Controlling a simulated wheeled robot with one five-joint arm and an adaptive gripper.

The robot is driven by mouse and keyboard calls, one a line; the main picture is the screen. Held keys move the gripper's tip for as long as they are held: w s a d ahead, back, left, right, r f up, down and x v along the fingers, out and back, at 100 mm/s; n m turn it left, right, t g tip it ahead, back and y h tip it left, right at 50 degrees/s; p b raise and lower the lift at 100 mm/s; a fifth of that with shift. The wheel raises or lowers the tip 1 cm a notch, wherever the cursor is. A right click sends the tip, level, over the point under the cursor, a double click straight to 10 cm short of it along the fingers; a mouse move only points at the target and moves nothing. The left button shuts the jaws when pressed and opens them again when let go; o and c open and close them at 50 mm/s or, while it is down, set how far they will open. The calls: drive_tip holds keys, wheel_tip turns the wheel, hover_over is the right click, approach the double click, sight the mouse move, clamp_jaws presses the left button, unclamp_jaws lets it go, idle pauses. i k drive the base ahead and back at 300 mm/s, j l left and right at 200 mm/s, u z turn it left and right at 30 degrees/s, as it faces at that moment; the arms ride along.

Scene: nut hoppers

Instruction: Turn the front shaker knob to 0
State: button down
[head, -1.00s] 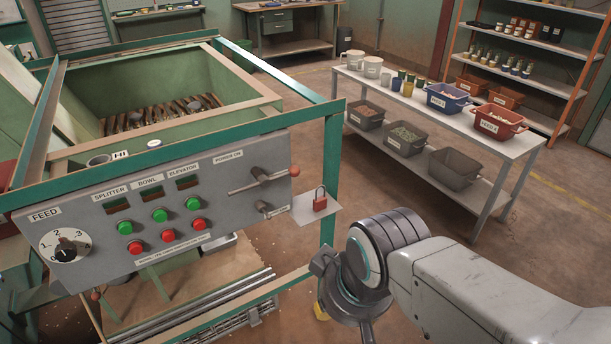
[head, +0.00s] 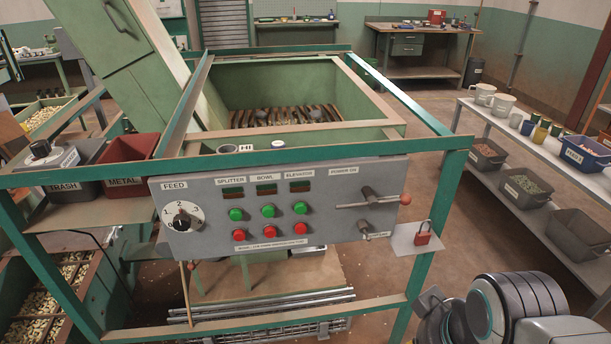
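The FEED dial (head: 184,219) is a white disc at the left of the grey front panel (head: 335,205), with the numbers 1, 2 and 3 legible around it. Its black knob (head: 181,222) has a small pale mark that seems to point up, near 2; it is too small to be sure. No label reading "shaker" is legible.
A TRASH bin (head: 75,170) and METAL bin (head: 127,165) stand left. A bin shelf (head: 490,190) stands right.

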sight(39, 148)
drive_tip(key=u, duration=1.75)
